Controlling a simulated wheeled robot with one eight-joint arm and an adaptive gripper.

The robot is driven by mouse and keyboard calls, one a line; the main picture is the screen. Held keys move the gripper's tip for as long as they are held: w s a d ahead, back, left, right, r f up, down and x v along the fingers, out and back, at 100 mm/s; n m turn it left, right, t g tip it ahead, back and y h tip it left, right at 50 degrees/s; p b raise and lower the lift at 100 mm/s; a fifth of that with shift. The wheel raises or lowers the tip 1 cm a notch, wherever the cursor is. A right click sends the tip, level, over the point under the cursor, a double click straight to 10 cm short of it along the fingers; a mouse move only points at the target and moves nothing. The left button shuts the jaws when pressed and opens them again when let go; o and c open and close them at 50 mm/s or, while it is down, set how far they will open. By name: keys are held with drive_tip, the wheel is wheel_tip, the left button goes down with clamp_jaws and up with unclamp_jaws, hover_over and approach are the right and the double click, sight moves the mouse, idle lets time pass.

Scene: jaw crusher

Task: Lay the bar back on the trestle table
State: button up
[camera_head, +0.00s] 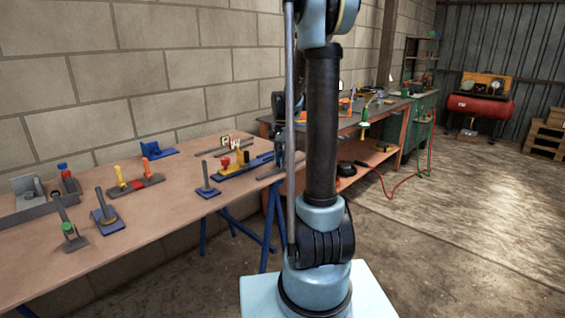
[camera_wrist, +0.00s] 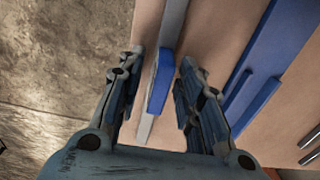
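The bar (camera_wrist: 145,128) is a narrow grey strip with a blue block (camera_wrist: 158,82) on it, running lengthwise between my fingers in the wrist view. It appears to lie on the trestle table (camera_wrist: 212,40), near the edge. My gripper (camera_wrist: 162,62) is open, with one finger on each side of the bar and a gap on both sides. In the head view my gripper (camera_head: 284,152) is partly hidden behind my arm, low over the right end of the trestle table (camera_head: 150,212). A grey strip (camera_head: 269,173) shows there beside it.
A blue fixture with yellow and red parts (camera_head: 240,163) lies close left of my gripper. Several blue-based tools, such as a small stand (camera_head: 208,191), stand farther left. A workbench (camera_head: 345,128) stands behind on the right. The floor (camera_head: 450,215) at right is mostly clear.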

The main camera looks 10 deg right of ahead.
wheel_tip(320, 180, up, 12)
drive_tip(key=s+n, duration=0.3)
drive_tip(key=s, duration=0.6)
drive_tip(key=s+f+n, duration=0.2)
drive_tip(key=s+f, duration=0.3)
drive_tip(key=s, duration=0.3)
drive_tip(key=s+f+n+t, duration=0.1)
drive_tip(key=s+f+n, duration=0.2)
drive_tip(key=s+f, duration=0.2)
drive_tip(key=s+a+f+n+t, duration=0.1)
drive_tip(key=s+f+n, duration=0.2)
drive_tip(key=s, duration=0.8)
wheel_tip(320, 180, down, 2)
drive_tip(key=shift+s+f, duration=0.1)
drive_tip(key=shift+s, duration=0.15)
drive_tip(key=shift+a, duration=0.1)
